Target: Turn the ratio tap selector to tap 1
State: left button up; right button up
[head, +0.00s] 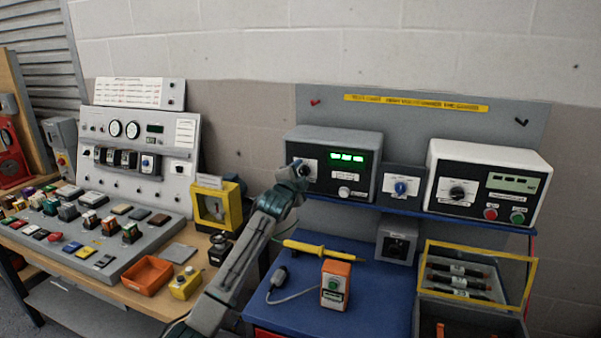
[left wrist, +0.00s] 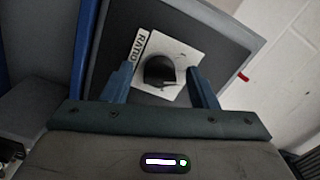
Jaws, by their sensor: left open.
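The ratio tap selector is a black knob (left wrist: 160,72) on a white square plate labelled RATIO (left wrist: 141,48), seen in the left wrist view. The plate is on the front of a grey instrument box (head: 335,139) with a green digital display, at the shelf's left end in the head view. My left gripper (head: 301,168) is in front of that box's left side and hides most of the selector there. In the left wrist view its two fingers (left wrist: 160,78) are open, one on each side of the knob, with gaps visible. The tap numbers are not readable. My right gripper is not in view.
A small box with a blue knob (head: 401,187) and a white instrument (head: 488,185) stand to the right on the shelf. Below, the blue bench (head: 375,290) holds a yellow probe (head: 318,250), an orange handheld unit (head: 335,284) and a yellow-framed case (head: 534,280).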

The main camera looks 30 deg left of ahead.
pick_arm(q)
jog(key=shift+w, duration=0.15)
jog(key=c, duration=1)
jog(key=shift+o, duration=0.2)
jog(key=shift+n, duration=0.4)
jog(key=n, duration=0.3)
jog(key=shift+f+n+b, duration=0.15)
jog(key=shift+n+b, duration=0.15)
jog(key=shift+b, duration=0.1)
jog(key=shift+d+n+b, duration=0.1)
jog(key=shift+n+b, duration=0.3)
jog(key=shift+n, duration=1.4)
